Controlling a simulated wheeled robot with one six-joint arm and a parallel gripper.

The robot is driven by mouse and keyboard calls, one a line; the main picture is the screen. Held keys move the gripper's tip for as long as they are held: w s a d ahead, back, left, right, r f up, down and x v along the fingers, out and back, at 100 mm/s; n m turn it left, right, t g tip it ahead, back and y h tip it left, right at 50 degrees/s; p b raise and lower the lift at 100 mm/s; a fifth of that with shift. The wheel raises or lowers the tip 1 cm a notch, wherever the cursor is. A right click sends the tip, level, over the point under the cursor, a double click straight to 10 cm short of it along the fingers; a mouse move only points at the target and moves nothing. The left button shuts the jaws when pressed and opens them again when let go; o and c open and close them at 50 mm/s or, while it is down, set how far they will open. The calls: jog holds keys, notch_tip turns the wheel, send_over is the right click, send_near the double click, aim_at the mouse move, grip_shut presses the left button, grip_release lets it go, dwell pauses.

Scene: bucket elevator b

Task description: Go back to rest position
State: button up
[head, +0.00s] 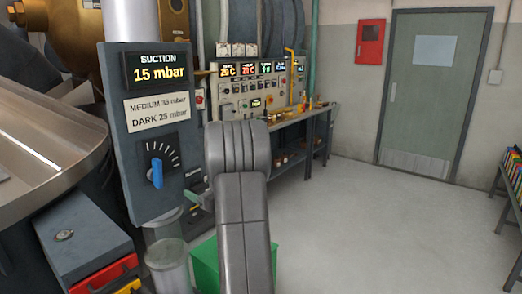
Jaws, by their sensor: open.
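My grey arm rises in the middle of the head view, its rounded joint in front of the back bench. A dark suction panel (121,97) stands left of the arm. Its display (158,71) reads 15 mbar. A white label (157,111) below lists MEDIUM and DARK values; DARK reads 25 mbar. A blue knob (156,173) sits on a dial under the label, its long side roughly upright. Nothing is seen touching the knob.
A large metal pan (45,150) and a grey toolbox (80,237) are at left. A green bin (205,266) is partly behind my arm. A control bench (290,118) stands behind. Open floor (370,220) lies right, towards a closed door (432,90).

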jog(key=b+v, duration=0.3)
jog(key=v, duration=1)
jog(key=p+x, duration=0.3)
jog(key=x, duration=1)
jog(key=shift+a, duration=0.1)
jog(key=shift+w+f+n, duration=0.1)
jog(key=shift+n, duration=0.4)
jog(key=shift+n+b, duration=0.4)
jog(key=shift+n, duration=0.4)
jog(key=n, duration=0.3)
jog(key=b+v, duration=0.3)
jog(key=v, duration=1.1)
